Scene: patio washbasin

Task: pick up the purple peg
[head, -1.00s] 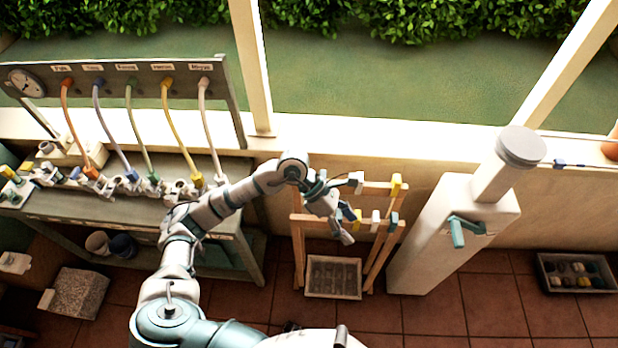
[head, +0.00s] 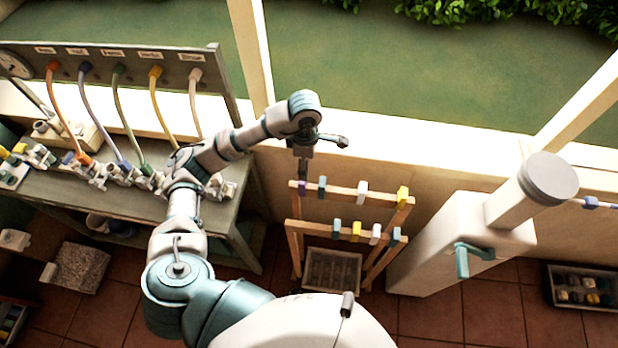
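A small purple peg (head: 301,188) sits at the left end of the upper rail of the wooden rack (head: 340,191). My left gripper (head: 322,160) hangs just above that end of the rail, with its fingers spread apart, one pointing right and one pointing down. The lower finger ends close above the purple peg; I cannot tell whether it touches. Nothing shows between the fingers. My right gripper is not in view.
The rack also carries a blue peg (head: 322,187), a white peg (head: 362,191), a yellow peg (head: 402,197) and several on the lower rail. A grey tray (head: 361,272) lies below. A pillar with a teal handle (head: 462,262) stands right. A bench (head: 130,206) with hoses is left.

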